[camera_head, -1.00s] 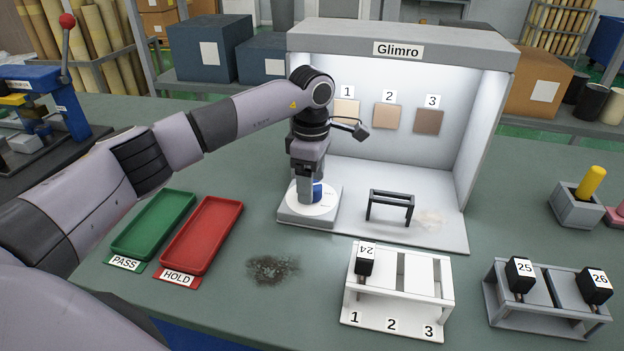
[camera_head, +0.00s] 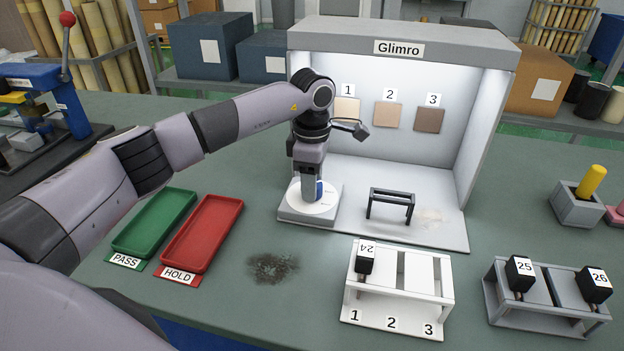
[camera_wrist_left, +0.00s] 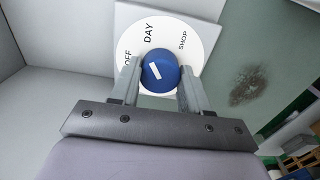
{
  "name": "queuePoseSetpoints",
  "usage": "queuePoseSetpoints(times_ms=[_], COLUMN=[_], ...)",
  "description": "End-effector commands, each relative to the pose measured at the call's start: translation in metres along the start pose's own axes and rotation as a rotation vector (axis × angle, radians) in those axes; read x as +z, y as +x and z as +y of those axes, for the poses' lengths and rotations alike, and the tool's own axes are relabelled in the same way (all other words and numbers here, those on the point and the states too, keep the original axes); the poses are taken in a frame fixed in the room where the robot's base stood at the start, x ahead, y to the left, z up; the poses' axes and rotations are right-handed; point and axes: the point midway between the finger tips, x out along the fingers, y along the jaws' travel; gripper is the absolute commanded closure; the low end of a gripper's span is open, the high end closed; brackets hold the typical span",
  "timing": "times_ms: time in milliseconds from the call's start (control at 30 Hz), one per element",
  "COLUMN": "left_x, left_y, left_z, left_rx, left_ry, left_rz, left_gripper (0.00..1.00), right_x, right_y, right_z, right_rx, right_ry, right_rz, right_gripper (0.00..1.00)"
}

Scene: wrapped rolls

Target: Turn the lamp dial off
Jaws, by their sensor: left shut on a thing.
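The lamp dial is a blue knob (camera_wrist_left: 160,71) on a round white plate (camera_wrist_left: 127,47) marked OFF, DAY and SHOP. In the left wrist view the knob's white mark slants to the upper left, roughly between OFF and DAY. In the head view the dial plate (camera_head: 299,203) sits at the front left corner of the lit booth (camera_head: 445,52), and my gripper hides most of the knob. My left gripper (camera_head: 314,193) points down and is shut on the knob, with a finger on either side (camera_wrist_left: 160,82). My right gripper is out of view.
A small black stand (camera_head: 391,205) is on the booth floor, right of the dial. Green (camera_head: 153,223) and red (camera_head: 202,234) trays lie left of it. A white rack (camera_head: 398,305) holding block 24 stands in front, and a grey rack (camera_head: 545,318) is farther right.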

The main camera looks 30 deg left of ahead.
Motion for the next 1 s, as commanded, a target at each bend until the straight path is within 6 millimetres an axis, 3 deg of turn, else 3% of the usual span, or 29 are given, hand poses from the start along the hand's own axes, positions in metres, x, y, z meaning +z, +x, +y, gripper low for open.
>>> queuePoseSetpoints(times_ms=[1000], left_x=[0.000], left_y=[-0.002], left_z=[0.000], left_rx=[0.000], left_ry=[-0.842], left_rz=[-0.002], left_gripper=[0.85], right_x=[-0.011], right_y=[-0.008], right_z=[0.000], right_rx=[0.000], right_ry=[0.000], right_rz=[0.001], right_gripper=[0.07])
